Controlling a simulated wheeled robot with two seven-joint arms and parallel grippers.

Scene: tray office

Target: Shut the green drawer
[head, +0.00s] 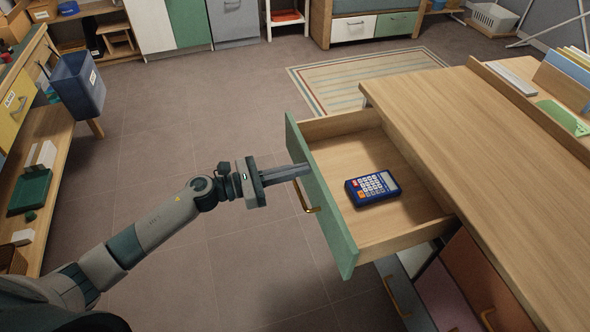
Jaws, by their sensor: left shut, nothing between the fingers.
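The green drawer (322,200) stands pulled out from the wooden desk (450,130). Its green front faces left and carries a brass handle (306,198). A blue calculator (372,187) lies inside on the drawer's bare wooden floor. My left gripper (306,171) is shut and empty, with its fingers pointing right at the upper part of the green front. The fingertips are at or very near the front, above the handle; I cannot tell whether they touch. My right gripper is not in view.
Other drawers (490,285) sit below in the desk, seemingly shut. A blue bin (78,84) hangs by the shelf unit at the left. A striped rug (330,88) lies beyond the drawer. The floor (190,130) left of the drawer is clear.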

